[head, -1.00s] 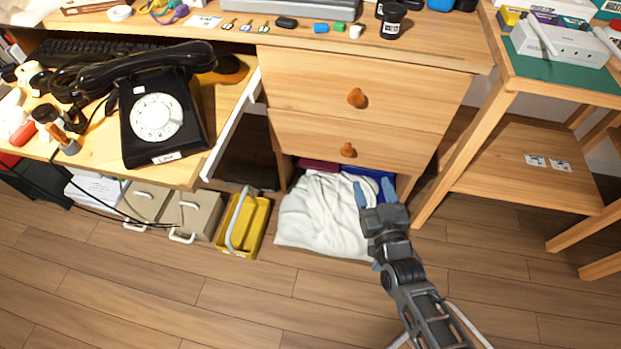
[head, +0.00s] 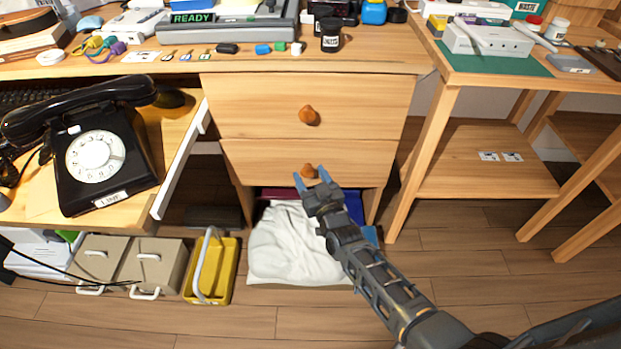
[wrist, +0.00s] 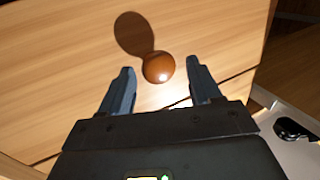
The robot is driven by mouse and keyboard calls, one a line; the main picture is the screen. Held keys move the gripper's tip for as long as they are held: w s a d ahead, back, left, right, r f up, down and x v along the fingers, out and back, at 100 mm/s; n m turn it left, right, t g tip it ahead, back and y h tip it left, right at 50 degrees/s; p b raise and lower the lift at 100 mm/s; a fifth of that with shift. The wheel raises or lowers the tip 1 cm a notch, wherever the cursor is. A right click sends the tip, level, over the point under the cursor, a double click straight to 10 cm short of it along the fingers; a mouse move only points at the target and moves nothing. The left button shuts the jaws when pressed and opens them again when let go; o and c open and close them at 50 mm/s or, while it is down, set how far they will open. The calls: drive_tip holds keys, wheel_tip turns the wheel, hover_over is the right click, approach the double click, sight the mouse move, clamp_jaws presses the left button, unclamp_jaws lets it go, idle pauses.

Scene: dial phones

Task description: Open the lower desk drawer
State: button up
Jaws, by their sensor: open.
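The lower desk drawer (head: 260,160) is shut, with a round orange-brown wooden knob (head: 308,171) at its middle. My gripper (head: 311,181) is open in front of this knob. In the wrist view my gripper (wrist: 160,88) has one finger on each side of the knob (wrist: 158,67), which sits slightly beyond the fingertips' midpoint. I cannot tell whether either finger touches it. The upper drawer (head: 250,105) above is also shut, with its own knob (head: 308,115).
A white cloth bundle (head: 290,245) fills the space below the drawer. A yellow caddy (head: 212,270) stands on the floor to its left. A pulled-out tray holds a black dial phone (head: 100,160). A side table (head: 480,175) stands at right.

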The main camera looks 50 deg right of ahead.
drive_tip(key=shift+w, duration=0.1)
clamp_jaws()
idle(0.6)
